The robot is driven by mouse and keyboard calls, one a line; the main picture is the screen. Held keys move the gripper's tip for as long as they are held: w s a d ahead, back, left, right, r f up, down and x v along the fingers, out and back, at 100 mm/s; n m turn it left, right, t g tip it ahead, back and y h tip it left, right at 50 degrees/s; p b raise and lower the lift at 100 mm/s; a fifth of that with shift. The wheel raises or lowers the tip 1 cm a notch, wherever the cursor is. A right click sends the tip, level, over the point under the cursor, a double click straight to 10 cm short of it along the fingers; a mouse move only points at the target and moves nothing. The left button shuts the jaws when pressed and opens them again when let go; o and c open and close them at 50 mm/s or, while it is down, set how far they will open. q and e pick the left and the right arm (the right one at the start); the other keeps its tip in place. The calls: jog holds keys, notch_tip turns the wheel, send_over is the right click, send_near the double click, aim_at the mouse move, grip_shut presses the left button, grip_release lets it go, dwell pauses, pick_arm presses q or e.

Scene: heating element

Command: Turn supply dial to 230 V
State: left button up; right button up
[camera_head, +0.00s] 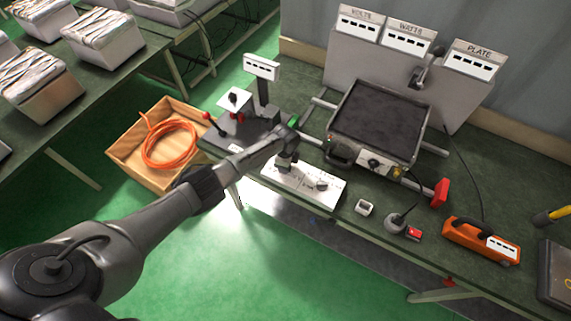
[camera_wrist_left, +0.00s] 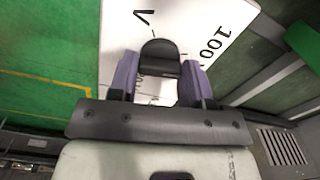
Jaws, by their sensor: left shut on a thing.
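A white supply panel (camera_head: 304,193) lies at the bench's front edge, and it also fills the top middle of the left wrist view (camera_wrist_left: 110,50). My left gripper (camera_head: 286,163) reaches down onto the left part of this panel. In the wrist view its purple-padded fingers (camera_wrist_left: 160,82) are shut on a black dial knob (camera_wrist_left: 159,50), one on each side. A "V" mark shows left of the knob and "100" right of it. The 230 mark cannot be read, and the dial's setting is unclear. My right gripper is out of view.
A second dark knob (camera_head: 321,184) sits on the panel's right part. Behind stands a heating plate (camera_head: 380,118) below VOLTS, WATTS and PLATE displays. A red-knobbed stand (camera_head: 235,125) is left, an orange clamp meter (camera_head: 480,241) right. A wooden crate (camera_head: 128,150) holds an orange hose.

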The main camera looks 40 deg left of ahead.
pick_arm(q)
jog(key=m+b, duration=0.1)
jog(key=m, duration=0.5)
jog(key=shift+f, duration=0.1)
jog(key=m+b, duration=0.2)
jog(key=m, duration=0.4)
jog(key=m+b, duration=0.2)
jog(key=m, duration=0.3)
jog(key=m+b, duration=0.2)
jog(key=m, duration=0.3)
jog(key=shift+m, duration=0.4)
jog(key=o, duration=0.9)
jog(key=shift+r, duration=0.2)
